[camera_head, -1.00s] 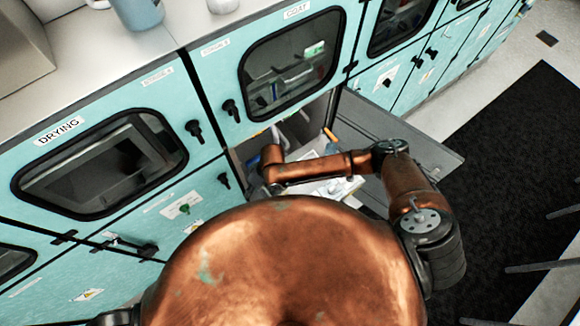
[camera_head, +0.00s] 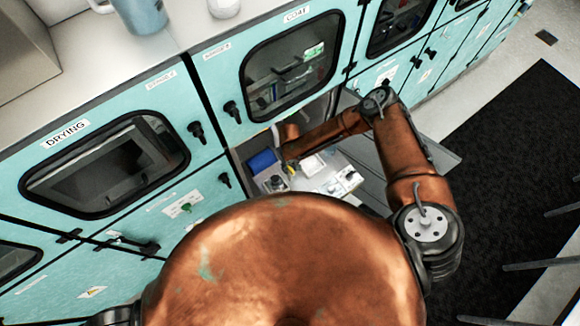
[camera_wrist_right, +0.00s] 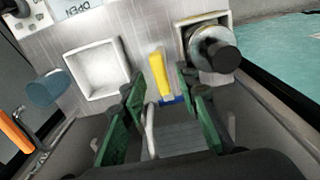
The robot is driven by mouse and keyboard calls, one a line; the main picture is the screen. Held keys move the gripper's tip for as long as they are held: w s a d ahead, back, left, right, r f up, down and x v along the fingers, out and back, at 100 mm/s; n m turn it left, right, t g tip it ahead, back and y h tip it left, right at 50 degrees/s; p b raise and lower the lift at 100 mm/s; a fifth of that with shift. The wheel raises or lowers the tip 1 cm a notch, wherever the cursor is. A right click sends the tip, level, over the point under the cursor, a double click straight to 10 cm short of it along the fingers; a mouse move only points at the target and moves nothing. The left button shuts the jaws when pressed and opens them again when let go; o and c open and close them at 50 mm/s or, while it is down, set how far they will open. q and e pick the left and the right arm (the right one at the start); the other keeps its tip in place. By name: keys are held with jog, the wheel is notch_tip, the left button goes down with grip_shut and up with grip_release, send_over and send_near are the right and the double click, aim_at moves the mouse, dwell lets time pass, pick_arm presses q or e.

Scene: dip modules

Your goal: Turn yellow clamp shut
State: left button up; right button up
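The yellow clamp (camera_wrist_right: 160,76) is a short yellow bar standing roughly upright in the right wrist view, on a pale grey panel. A small blue piece (camera_wrist_right: 172,100) is at its lower end. My right gripper (camera_wrist_right: 158,92) has green finger pads spread apart on either side of the clamp's line, with a visible gap to it. Nothing is held between the pads. In the head view my right arm reaches into the open lower compartment under the COAT window; its fingers are hidden there. My left gripper is not in view.
In the wrist view, a white square recess (camera_wrist_right: 97,68) is left of the clamp and a black round knob (camera_wrist_right: 222,58) is right of it. A pale curved bar (camera_wrist_right: 150,130) lies between the pads. In the head view, the compartment holds a blue box (camera_head: 262,160).

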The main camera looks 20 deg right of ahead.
jog(key=shift+f, duration=0.6)
grip_shut()
